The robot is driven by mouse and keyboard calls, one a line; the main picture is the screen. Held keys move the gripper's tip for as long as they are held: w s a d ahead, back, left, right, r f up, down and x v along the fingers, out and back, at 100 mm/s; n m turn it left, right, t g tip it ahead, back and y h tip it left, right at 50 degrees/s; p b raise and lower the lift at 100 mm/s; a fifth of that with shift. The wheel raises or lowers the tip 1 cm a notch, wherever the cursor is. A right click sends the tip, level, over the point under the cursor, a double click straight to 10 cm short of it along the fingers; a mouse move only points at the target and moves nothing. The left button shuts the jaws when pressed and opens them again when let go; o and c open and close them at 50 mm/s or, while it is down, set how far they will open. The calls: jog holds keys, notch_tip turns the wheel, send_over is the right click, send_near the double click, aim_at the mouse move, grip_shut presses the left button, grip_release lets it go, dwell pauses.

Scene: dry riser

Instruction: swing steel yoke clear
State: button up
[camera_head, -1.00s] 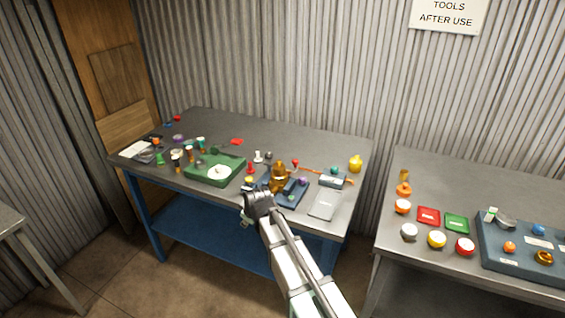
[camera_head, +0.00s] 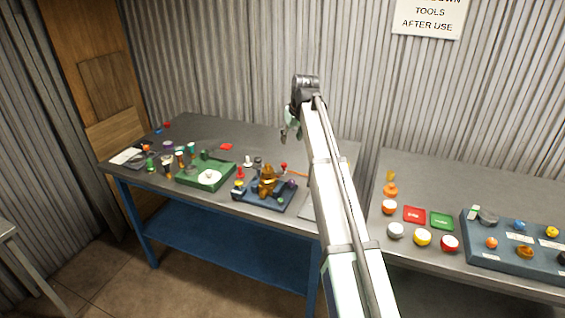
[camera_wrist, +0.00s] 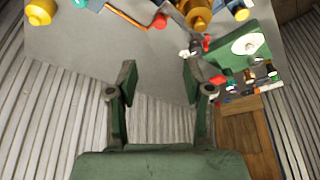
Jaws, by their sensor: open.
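A brass fitting (camera_head: 267,182) stands on a dark blue tray (camera_head: 258,203) near the front of the left workbench. The same brass fitting shows at the top of the wrist view (camera_wrist: 198,16), partly cut by the frame edge. I cannot make out the steel yoke for certain; the parts around the brass fitting are too small in the head view. My gripper (camera_head: 291,122) is raised above the bench, to the right of the tray, against the corrugated wall. In the wrist view my gripper (camera_wrist: 159,78) has its fingers wide apart with nothing between them.
A green tray with a white disc (camera_head: 206,174) stands left of the blue tray, among several small coloured objects. A second bench (camera_head: 390,250) at the right holds knobs, a red block (camera_head: 414,214) and a green block (camera_head: 441,221). The left bench's back is mostly clear.

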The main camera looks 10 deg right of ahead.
aim_at(284, 164)
jog(key=p+x, duration=0.3)
jog(key=x, duration=1.2)
jog(key=shift+w+a+f+p, duration=0.1)
jog(key=shift+w+f+p, duration=0.1)
jog(key=shift+f+p, duration=0.1)
grip_shut()
